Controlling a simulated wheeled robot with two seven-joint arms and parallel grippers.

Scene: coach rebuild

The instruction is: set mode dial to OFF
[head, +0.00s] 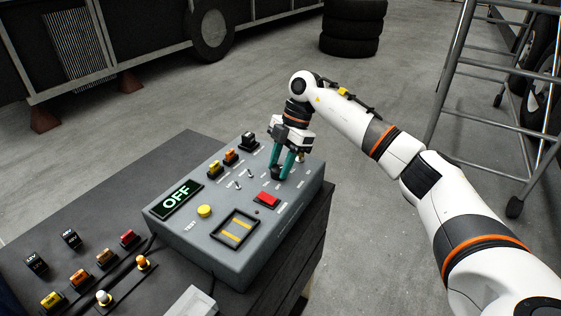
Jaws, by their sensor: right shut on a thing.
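A grey control box (210,268) sits on a dark workbench. Its display (177,200) reads OFF in green. My right gripper (281,172) reaches down to the box's upper right part, with its teal fingers shut on a small dark knob, which I take to be the mode dial (277,176). The fingers cover most of the dial, so its pointer cannot be made out. My left gripper is not in view.
The box also carries a yellow TEST button (205,211), a red switch (267,199), a striped yellow-black panel (235,231) and small toggles. Several coloured connectors lie on the bench at left. A metal ladder (450,90) stands at right, stacked tyres (352,28) behind.

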